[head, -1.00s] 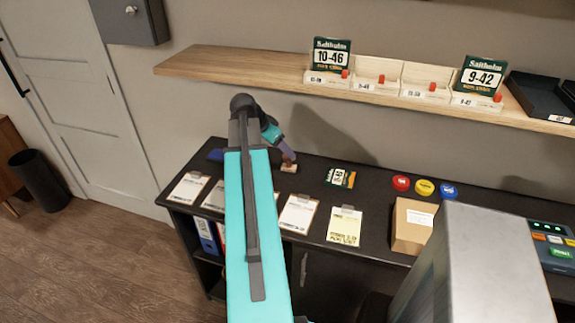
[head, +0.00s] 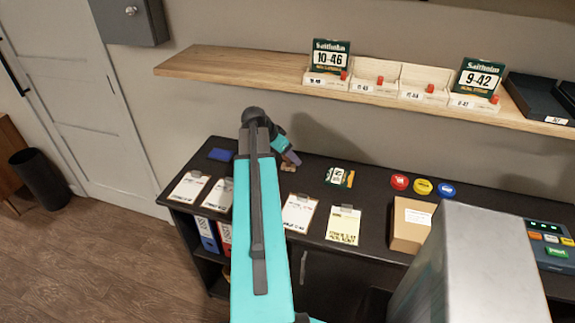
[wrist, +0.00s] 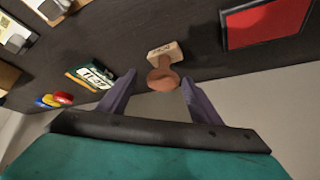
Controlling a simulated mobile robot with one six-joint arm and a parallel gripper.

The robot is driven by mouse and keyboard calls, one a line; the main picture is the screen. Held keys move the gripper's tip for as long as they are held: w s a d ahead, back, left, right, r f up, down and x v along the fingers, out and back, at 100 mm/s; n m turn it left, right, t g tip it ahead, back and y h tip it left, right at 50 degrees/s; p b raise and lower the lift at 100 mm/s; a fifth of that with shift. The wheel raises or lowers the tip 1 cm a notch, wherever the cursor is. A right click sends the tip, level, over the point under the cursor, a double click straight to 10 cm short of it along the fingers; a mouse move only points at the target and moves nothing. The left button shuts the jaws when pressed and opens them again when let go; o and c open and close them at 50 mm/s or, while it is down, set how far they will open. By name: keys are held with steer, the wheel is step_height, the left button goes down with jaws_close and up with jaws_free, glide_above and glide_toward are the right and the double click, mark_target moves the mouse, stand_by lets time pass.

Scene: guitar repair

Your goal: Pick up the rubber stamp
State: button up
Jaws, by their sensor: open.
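The rubber stamp (wrist: 164,72) has a brown rounded handle and a pale wooden base. In the wrist view it lies ahead of and between the two purple fingers of my gripper (wrist: 155,88). The fingers are open, one on each side, with gaps to the stamp. In the head view my gripper (head: 294,157) is low over the back of the dark cabinet top, and only a small part of the stamp (head: 288,168) shows beside it. The arm and fingers hide the rest.
A blue pad (head: 221,154) lies to the left; the wrist view shows a red pad (wrist: 268,22). Clipboards (head: 299,212) line the front edge. A small green pack (head: 339,177), coloured round tins (head: 423,186) and a cardboard box (head: 411,225) stand right. A wooden shelf (head: 220,66) runs above.

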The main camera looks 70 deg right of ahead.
steer(key=shift+d+f, duration=0.1)
steer(key=shift+p+x, duration=0.95)
steer(key=shift+x, duration=0.2)
steer(key=shift+p+x, duration=0.4)
steer(key=shift+x, duration=0.95)
steer(key=shift+w, duration=0.15)
steer(key=c, duration=1.1)
